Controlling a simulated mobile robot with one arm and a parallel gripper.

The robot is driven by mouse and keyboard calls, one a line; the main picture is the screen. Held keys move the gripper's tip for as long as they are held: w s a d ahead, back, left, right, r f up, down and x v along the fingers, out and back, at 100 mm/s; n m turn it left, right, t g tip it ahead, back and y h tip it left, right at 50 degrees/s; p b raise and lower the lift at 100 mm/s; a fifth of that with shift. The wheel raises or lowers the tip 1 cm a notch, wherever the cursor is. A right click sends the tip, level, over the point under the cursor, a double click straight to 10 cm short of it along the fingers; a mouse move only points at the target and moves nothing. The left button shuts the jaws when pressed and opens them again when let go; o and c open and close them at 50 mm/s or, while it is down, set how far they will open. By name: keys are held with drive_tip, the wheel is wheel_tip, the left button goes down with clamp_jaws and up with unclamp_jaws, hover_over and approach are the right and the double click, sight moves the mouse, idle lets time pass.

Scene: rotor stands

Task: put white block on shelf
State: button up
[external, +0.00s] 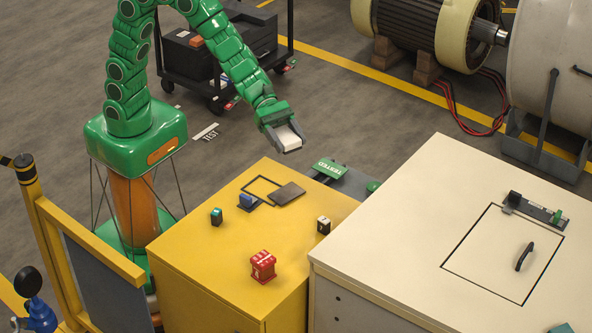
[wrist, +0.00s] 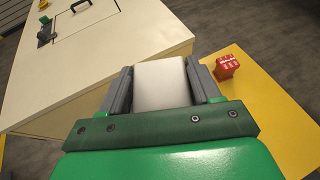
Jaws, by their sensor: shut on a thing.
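The white block (external: 287,136) is held between the fingers of my gripper (external: 283,140), raised in the air beyond the back edge of the yellow cabinet. In the wrist view the white block (wrist: 161,84) fills the space between the two grey fingers of my gripper (wrist: 161,82). The fingers touch it on both sides. No shelf can be clearly made out in either view.
A yellow cabinet (external: 195,262) carries a red block (external: 263,266), a teal-topped block (external: 216,216), a white-topped dark block (external: 323,225) and a dark plate (external: 287,192). A cream cabinet (external: 420,215) with a handled hatch (external: 505,250) stands right.

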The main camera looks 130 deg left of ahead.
drive_tip(key=shift+s+a+n+y, duration=0.15)
drive_tip(key=shift+a+n+y, duration=0.1)
drive_tip(key=shift+n+y, duration=0.05)
idle(0.4)
drive_tip(key=shift+d, duration=3.5)
drive_tip(key=w+a+f+m+g+h, duration=0.1)
drive_tip(key=w+a+f+m+h, duration=0.15)
drive_tip(key=a+f, duration=0.5)
drive_tip(key=w+a+f+m+g+h, duration=0.1)
drive_tip(key=w+a+f+h, duration=0.2)
drive_tip(key=a, duration=0.7)
drive_tip(key=s+a+f+m+g, duration=0.1)
drive_tip(key=s+a+f, duration=0.2)
drive_tip(key=a+f, duration=0.4)
drive_tip(key=s+a+f+m+g, duration=0.1)
drive_tip(key=s+a+f+m, duration=0.15)
drive_tip(key=a+f, duration=0.5)
drive_tip(key=shift+n+t, duration=0.4)
drive_tip(key=shift+n, duration=0.3)
drive_tip(key=shift+a+f, duration=0.3)
drive_tip(key=shift+f, duration=2.55)
drive_tip(key=shift+a+f, duration=0.25)
drive_tip(key=shift+f, duration=2.65)
drive_tip(key=shift+a+f, duration=0.3)
drive_tip(key=shift+f, duration=2.55)
